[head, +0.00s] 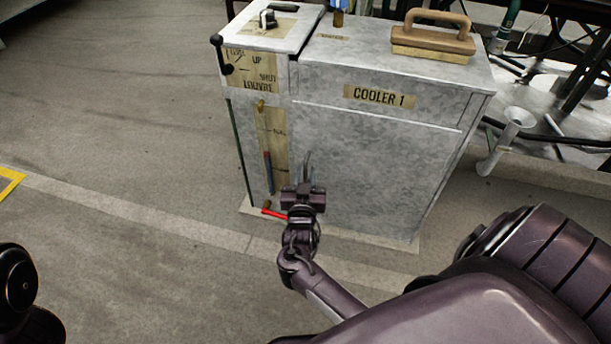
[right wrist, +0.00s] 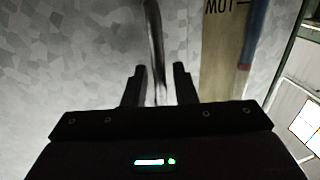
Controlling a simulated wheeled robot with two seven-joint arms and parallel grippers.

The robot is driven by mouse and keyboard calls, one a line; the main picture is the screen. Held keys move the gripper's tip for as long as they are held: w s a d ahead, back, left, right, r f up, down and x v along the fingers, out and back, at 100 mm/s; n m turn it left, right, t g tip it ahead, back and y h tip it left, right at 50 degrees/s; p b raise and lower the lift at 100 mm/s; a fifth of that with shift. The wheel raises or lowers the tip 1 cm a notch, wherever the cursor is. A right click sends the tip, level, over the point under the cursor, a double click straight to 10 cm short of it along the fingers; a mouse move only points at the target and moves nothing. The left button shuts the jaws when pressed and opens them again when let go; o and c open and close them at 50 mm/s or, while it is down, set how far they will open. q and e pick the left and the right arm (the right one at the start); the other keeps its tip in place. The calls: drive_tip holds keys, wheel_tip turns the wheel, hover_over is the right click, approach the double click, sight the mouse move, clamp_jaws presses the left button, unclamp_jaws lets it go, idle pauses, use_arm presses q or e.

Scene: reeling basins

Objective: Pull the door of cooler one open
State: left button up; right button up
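Cooler one (head: 385,150) is a grey mottled metal box with a "COOLER 1" label (head: 379,96). Its front door looks shut. A slim upright metal handle (head: 307,162) stands on the front, low and left of the middle. My right gripper (head: 304,188) is at the handle's lower part. In the right wrist view the handle (right wrist: 154,45) runs down between the two spread fingers (right wrist: 158,88), with gaps showing beside it. Whether the fingers touch it is not clear. My left gripper is out of view.
A gauge strip (head: 268,150) and a red lever (head: 274,213) are left of the handle. A wooden-handled block (head: 433,40) sits on top. A pale funnel-shaped piece (head: 507,140) and dark hoses are at right. The floor at left is clear.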

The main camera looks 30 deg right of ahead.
drive_tip(key=shift+c, duration=0.3)
clamp_jaws()
drive_tip(key=shift+s+a, duration=0.1)
